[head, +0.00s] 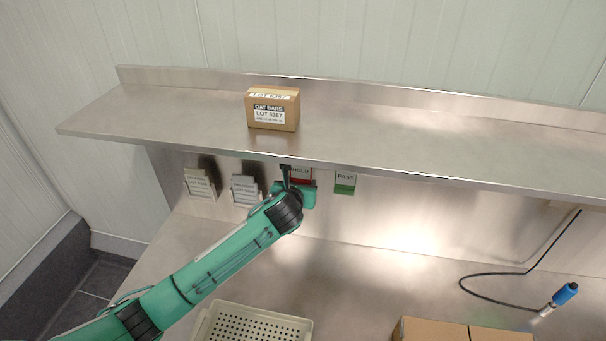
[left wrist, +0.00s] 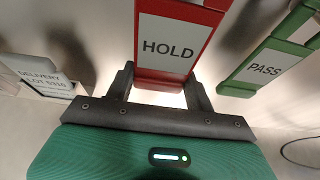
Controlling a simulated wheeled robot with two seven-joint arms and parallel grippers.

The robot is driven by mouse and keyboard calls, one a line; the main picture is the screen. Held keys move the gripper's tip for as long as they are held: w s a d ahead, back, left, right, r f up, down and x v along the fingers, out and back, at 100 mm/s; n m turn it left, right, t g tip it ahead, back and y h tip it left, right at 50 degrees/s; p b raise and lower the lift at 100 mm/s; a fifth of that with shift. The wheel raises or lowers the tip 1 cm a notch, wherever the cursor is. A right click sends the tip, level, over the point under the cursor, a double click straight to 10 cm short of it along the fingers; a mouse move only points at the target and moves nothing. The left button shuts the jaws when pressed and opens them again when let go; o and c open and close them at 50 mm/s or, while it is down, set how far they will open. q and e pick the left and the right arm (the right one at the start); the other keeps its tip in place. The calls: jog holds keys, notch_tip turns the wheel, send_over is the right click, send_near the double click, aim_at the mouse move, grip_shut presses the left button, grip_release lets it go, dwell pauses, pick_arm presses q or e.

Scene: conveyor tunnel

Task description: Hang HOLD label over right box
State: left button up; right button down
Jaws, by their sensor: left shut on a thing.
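The HOLD label (left wrist: 170,45) is a red tag with a white panel, seen close in the left wrist view. In the head view the HOLD label (head: 301,174) hangs on the back panel under the shelf, partly hidden by my gripper. My left gripper (left wrist: 165,92) is shut on its lower part, one finger at each side; it also shows in the head view (head: 290,180). One cardboard box (head: 273,109), marked OAT BARS LOT 8367, stands on the shelf above. A second shelf box is not in view. My right gripper is not in view.
A green PASS label (head: 345,182) hangs just right of HOLD. Two card holders (head: 201,184) (head: 245,190) hang to the left. The metal shelf (head: 420,135) overhangs the labels. Below are a perforated tray (head: 212,327), a cardboard box (head: 435,329) and a blue cabled tool (head: 565,293).

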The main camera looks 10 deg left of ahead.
pick_arm(q)
jog(key=shift+s, duration=2.35)
